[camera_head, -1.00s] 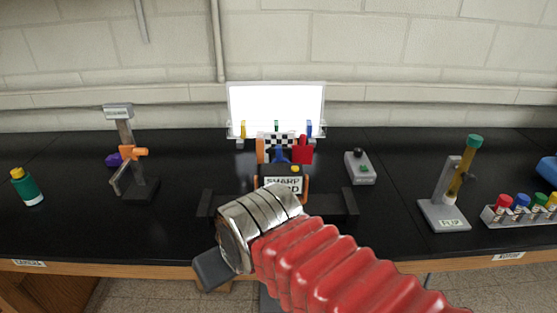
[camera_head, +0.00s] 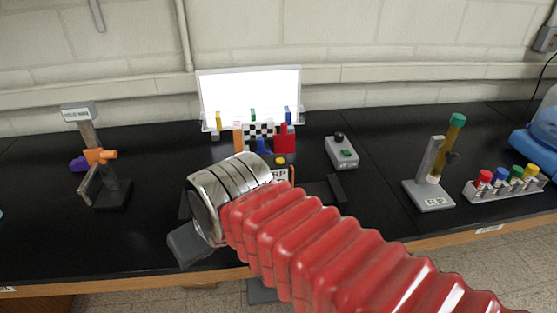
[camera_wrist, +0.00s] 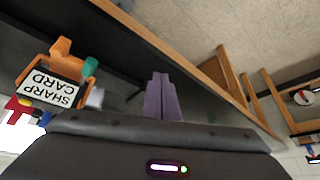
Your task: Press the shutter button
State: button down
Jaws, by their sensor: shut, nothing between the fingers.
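A small grey box (camera_head: 341,155) on the black bench has a green button and a black knob on top. I cannot tell whether its green button (camera_head: 346,153) is the shutter button. A card stand (camera_head: 281,175) marked SHARP CARD is partly hidden behind my arm; a small yellow piece tops it. In the wrist view the card (camera_wrist: 50,88) is upside down in an orange holder, with a green piece beside it. My gripper's purple fingers (camera_wrist: 161,97) are together and empty, apart from the card. In the head view my arm hides the fingers.
A bright white panel (camera_head: 250,90) stands behind the card. An orange-armed stand (camera_head: 100,157) is at left. A FLIP stand (camera_head: 430,190) with a tube and a rack of coloured-capped vials (camera_head: 505,190) are at right. Bare bench lies between the grey box and the FLIP stand.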

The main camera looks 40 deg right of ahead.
jog(key=w+d+r+m, duration=0.3)
jog(key=w+d+r, duration=0.2)
jog(key=w+d, duration=0.1)
notch_tip(320, 180, up, 9)
jog(key=m+t, duration=0.4)
jog(key=m, duration=0.1)
send_over(280, 161)
jog(key=shift+s+d+r, duration=0.1)
jog(key=shift+s+d, duration=0.1)
jog(key=shift+s, duration=0.25)
jog(key=shift+f, duration=4.4)
jog(key=shift+f, duration=0.1)
jog(key=shift+f, duration=0.3)
